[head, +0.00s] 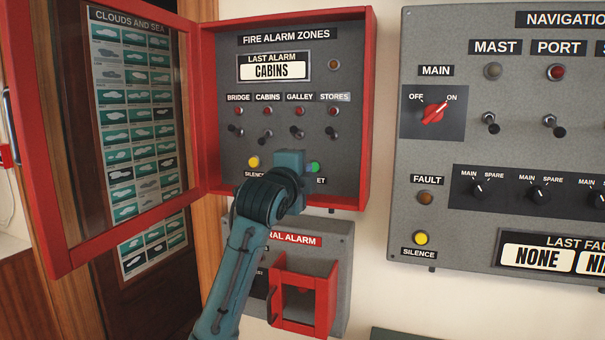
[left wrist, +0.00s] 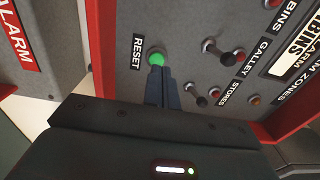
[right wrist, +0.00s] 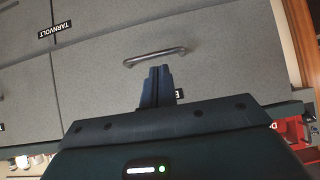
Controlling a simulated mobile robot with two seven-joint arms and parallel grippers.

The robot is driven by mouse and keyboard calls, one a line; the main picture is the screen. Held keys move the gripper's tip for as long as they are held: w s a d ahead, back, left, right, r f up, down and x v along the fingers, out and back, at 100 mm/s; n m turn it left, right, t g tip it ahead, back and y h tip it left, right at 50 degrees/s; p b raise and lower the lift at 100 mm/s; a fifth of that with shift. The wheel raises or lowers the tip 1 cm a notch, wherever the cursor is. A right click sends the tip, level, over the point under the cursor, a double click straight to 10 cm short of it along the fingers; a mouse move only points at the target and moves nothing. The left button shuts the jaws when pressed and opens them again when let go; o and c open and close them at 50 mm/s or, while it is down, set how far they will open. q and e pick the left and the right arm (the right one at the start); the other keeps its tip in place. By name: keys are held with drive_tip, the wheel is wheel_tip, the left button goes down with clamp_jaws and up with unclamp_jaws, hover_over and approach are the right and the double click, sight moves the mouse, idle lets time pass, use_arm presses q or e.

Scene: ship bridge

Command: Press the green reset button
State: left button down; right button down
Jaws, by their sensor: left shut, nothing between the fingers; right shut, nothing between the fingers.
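The green reset button (head: 314,167) is at the lower right of the fire alarm panel (head: 350,120), partly hidden by my left gripper (head: 302,166) in the head view. The left wrist view shows the whole green button (left wrist: 156,59) beside its RESET label (left wrist: 137,52). My left gripper's shut, empty fingertips (left wrist: 161,74) overlap the button's near edge there; I cannot tell whether they touch it. My right gripper (right wrist: 160,72) is shut and empty, in front of grey panels with a dark bar handle (right wrist: 156,57). It is not in the head view.
The red-framed glass door (head: 65,245) of the fire alarm box stands open at left. A yellow silence button (head: 254,162) and several toggle switches are on the same panel. Below is the general alarm box with its red cover (head: 325,300). The navigation panel (head: 450,150) is at right.

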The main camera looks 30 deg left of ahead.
use_arm(q)
drive_tip(key=b+v, duration=0.2)
drive_tip(key=v, duration=0.8)
idle(0.4)
drive_tip(key=s+d+f+n+g+h, duration=0.1)
drive_tip(key=s+d+f+n+g, duration=0.1)
drive_tip(key=f, duration=0.8)
drive_tip(key=s+d+f+n+g+h, duration=0.1)
drive_tip(key=s+d+f+n+g, duration=0.15)
drive_tip(key=f, duration=0.65)
drive_tip(key=s+d+f+n+g+h, duration=0.1)
drive_tip(key=d+f+g, duration=0.1)
drive_tip(key=f, duration=0.8)
drive_tip(key=s+d+f+n+g+h, duration=0.1)
drive_tip(key=s+d+f+n+g, duration=0.25)
drive_tip(key=s+f, duration=0.65)
drive_tip(key=s+d+f+n+g, duration=0.3)
drive_tip(key=s+f+n+g, duration=0.15)
drive_tip(key=s+f, duration=0.5)
drive_tip(key=w+d+f+t+h, duration=0.3)
drive_tip(key=w+d+f+t, duration=0.1)
drive_tip(key=d+f+t, duration=0.1)
drive_tip(key=shift+d+f+m+t, duration=0.35)
drive_tip(key=shift+f+t, duration=0.5)
drive_tip(key=shift+t, duration=0.2)
